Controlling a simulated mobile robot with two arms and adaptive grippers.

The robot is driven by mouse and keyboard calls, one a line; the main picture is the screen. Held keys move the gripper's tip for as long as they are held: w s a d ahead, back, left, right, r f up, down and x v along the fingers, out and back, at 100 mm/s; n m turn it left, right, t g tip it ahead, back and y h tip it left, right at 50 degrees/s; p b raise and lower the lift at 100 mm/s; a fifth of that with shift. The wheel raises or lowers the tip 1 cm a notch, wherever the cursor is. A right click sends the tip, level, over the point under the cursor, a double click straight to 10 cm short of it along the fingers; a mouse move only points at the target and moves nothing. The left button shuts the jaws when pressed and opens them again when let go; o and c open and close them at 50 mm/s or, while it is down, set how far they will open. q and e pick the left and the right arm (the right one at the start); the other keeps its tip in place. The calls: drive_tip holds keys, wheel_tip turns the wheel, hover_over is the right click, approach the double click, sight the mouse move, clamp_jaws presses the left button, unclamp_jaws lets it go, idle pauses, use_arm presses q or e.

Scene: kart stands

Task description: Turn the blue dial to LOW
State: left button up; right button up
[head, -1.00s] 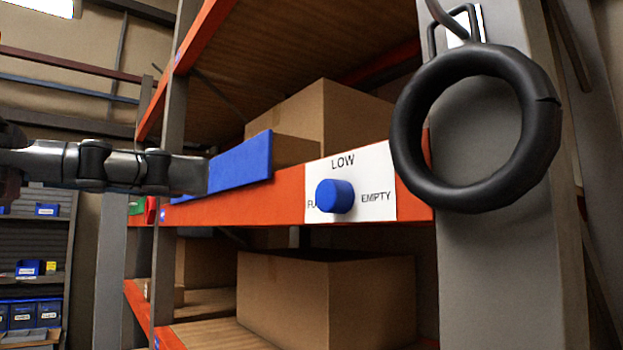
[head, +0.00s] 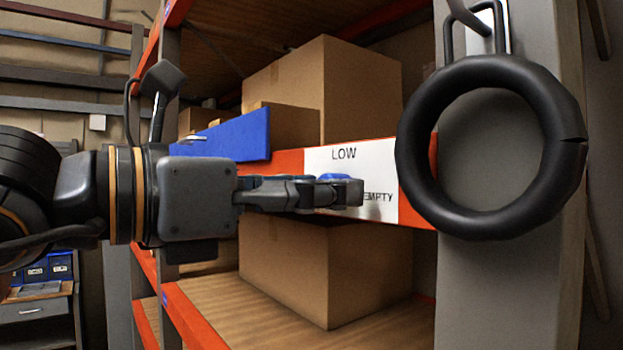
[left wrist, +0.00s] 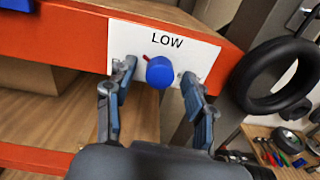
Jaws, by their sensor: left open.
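The blue dial (left wrist: 159,71) stands out from a white label plate (head: 343,155) on the orange shelf beam. LOW is printed above the dial, and EMPTY is partly visible at its right in the head view. A small red mark shows at the dial's upper left in the left wrist view. My left gripper (head: 345,190) is open, its fingers on either side of the dial (head: 335,176). I cannot tell whether they touch it. The gripper hides most of the dial in the head view. My right gripper is not in view.
A black ring (head: 415,165) hangs on the grey post (head: 480,290) just right of the plate. Cardboard boxes (head: 330,265) stand on the shelves behind and below the beam. A blue panel (head: 235,136) sits left of the plate. Tools lie on a bench (left wrist: 262,131) at lower right.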

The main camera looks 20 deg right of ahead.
use_arm(q)
drive_tip(key=shift+c, duration=0.4)
drive_tip(key=shift+a, duration=0.1)
clamp_jaws()
drive_tip(key=shift+s+m+b, duration=0.1)
drive_tip(key=shift+m+b, duration=3.45)
drive_tip(key=shift+m, duration=2.25)
